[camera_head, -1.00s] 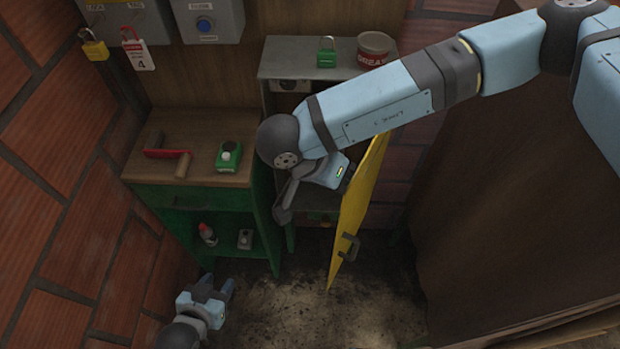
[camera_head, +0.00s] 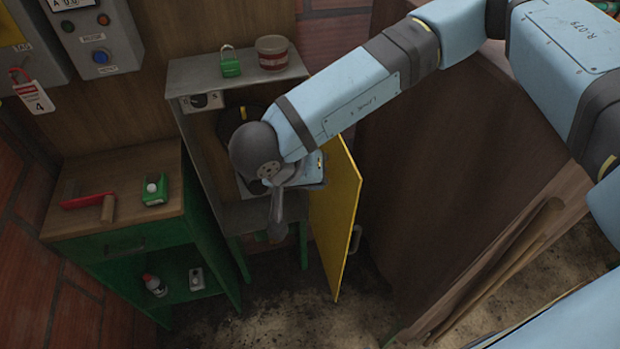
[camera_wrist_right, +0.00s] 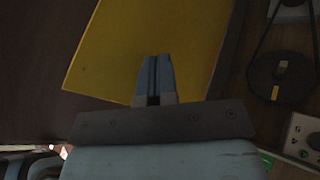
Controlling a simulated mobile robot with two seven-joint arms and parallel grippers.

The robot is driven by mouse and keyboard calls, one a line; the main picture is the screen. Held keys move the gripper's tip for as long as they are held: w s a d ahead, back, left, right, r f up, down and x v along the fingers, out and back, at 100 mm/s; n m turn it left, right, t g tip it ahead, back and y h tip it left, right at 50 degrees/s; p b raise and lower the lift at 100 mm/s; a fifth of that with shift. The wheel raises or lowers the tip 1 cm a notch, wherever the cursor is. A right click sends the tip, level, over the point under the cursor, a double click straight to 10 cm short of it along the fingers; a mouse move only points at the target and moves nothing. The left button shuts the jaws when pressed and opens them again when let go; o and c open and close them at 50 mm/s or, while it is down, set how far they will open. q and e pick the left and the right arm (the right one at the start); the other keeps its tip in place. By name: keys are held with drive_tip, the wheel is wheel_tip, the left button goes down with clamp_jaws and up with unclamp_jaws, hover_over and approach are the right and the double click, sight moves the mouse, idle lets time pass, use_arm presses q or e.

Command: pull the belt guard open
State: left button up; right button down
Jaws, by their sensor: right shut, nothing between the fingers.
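The yellow belt guard (camera_head: 338,215) stands swung out from the right side of the grey cabinet (camera_head: 190,125), with the cabinet front uncovered. Its grey handle (camera_head: 355,239) shows at the guard's right edge. My right gripper (camera_wrist_right: 156,62) is shut and empty. In the right wrist view its fingers point at the yellow guard (camera_wrist_right: 135,35), overlapping its face; I cannot tell whether they touch. In the head view my right arm hides the fingertips, and the hand is between the cabinet opening and the guard. My left gripper is not in view.
A dark pulley and belt (camera_wrist_right: 281,78) sit inside the cabinet, right of the fingers. A green padlock (camera_head: 230,63) and a red tin (camera_head: 272,52) stand on top. A green workbench (camera_head: 120,222) is at left. A large brown block (camera_head: 440,150) limits room at right.

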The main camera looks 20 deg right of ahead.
drive_tip(key=shift+s, duration=0.1)
drive_tip(key=a+f+b+v, duration=0.1)
drive_tip(key=a+b+v, duration=0.1)
drive_tip(key=v, duration=1)
drive_tip(key=shift+s+f+b, duration=0.2)
drive_tip(key=shift+s+b, duration=0.05)
drive_tip(key=shift+b, duration=0.3)
drive_tip(key=shift+s+a, duration=0.1)
